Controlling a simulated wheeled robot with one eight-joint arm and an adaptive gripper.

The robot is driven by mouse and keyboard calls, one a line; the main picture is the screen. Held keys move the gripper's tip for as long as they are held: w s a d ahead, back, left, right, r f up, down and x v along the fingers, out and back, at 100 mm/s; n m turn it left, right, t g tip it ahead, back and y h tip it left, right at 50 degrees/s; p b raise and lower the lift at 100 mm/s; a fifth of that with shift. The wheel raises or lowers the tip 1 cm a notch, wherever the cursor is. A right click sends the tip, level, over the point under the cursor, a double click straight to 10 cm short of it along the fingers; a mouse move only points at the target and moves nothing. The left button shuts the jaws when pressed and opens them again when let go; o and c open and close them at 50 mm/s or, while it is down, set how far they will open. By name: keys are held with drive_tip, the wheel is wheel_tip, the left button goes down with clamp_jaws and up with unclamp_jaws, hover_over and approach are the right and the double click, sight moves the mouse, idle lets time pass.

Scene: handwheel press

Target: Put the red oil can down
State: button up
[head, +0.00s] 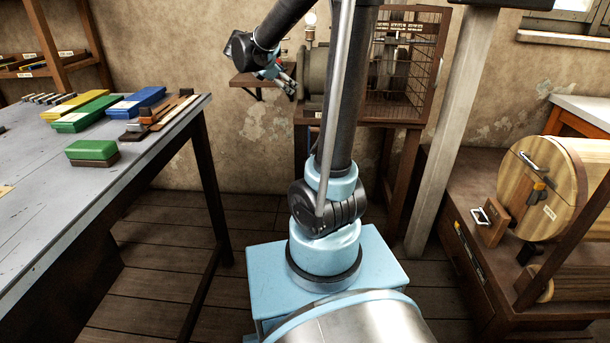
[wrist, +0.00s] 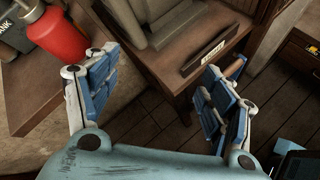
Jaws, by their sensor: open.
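The red oil can (wrist: 58,36) stands on a brown wooden shelf (wrist: 32,106) at the upper left of the wrist view, partly cut off by the picture's top edge. My gripper (wrist: 160,66) is open with nothing between its blue-padded fingers. The can is outside the fingers, beyond the left one, and apart from it.
A dark labelled container (wrist: 14,38) is beside the can. A machine on a wooden stand (wrist: 170,70) is close by, with a wire cage (head: 408,75). A workbench (head: 60,195) with coloured blocks is at left; a wooden drum (head: 535,185) is at right.

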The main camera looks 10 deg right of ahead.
drive_tip(key=s+d+f+m+g+y, duration=0.1)
drive_tip(key=s+d+f+m, duration=0.15)
drive_tip(key=s, duration=0.35)
drive_tip(key=s+d+f+m+g+y, duration=0.1)
drive_tip(key=s+d+f+m, duration=0.1)
drive_tip(key=s+m, duration=0.3)
drive_tip(key=s+a+f+m+g+y, duration=0.1)
drive_tip(key=s+f+m, duration=0.5)
drive_tip(key=s, duration=0.6)
drive_tip(key=s+a+f+m+g+y, duration=0.2)
drive_tip(key=s+a+f+m+y, duration=0.2)
drive_tip(key=s, duration=0.9)
wheel_tip(320, 180, down, 4)
drive_tip(key=m+y, duration=0.1)
drive_tip(key=m, duration=0.2)
drive_tip(key=shift+s+a, duration=0.15)
drive_tip(key=shift+a, duration=0.05)
drive_tip(key=shift+f, duration=0.1)
drive_tip(key=shift+w+f, duration=0.2)
drive_tip(key=shift+w, duration=0.25)
